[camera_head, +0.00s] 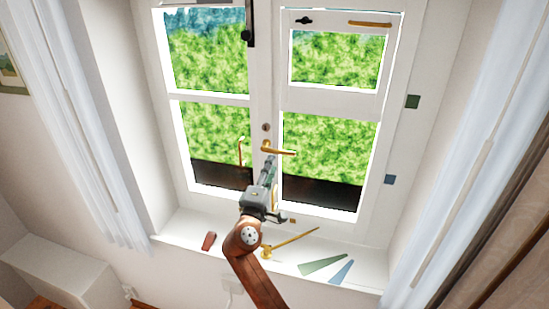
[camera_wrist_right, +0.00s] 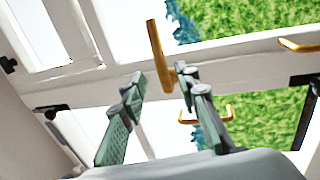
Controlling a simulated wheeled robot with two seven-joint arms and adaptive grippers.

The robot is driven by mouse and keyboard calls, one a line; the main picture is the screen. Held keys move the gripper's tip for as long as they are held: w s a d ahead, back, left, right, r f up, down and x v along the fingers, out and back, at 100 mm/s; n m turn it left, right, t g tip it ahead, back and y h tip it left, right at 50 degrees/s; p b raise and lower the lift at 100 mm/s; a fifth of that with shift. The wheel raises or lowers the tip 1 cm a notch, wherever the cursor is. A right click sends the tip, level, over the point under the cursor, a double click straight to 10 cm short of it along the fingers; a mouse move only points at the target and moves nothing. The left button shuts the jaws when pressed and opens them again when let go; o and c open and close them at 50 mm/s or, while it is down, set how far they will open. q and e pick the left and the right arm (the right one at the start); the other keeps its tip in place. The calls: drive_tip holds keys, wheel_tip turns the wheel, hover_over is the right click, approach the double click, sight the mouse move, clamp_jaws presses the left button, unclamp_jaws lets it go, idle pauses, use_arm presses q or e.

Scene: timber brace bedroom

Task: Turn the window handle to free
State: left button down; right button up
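The brass window handle (camera_head: 278,149) is on the middle stile of the white window. Its lever points to the right, nearly level. In the right wrist view, a brass lever (camera_wrist_right: 157,45) stands upright in the picture, its lower end close to the right-hand finger. My right gripper (camera_head: 269,163) is just below the handle in the head view. Its fingers stand apart in the wrist view (camera_wrist_right: 162,80), and I cannot tell whether one touches the brass. My left gripper is not in view.
A brass pull (camera_head: 240,151) is left of the handle. The sill (camera_head: 185,229) holds a brass stay (camera_head: 295,241), a green wedge (camera_head: 322,264), a blue wedge (camera_head: 341,272) and a small red-brown piece (camera_head: 209,240). Pale curtains (camera_head: 75,130) hang at both sides.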

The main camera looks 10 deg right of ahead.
drive_tip(key=shift+v, duration=2)
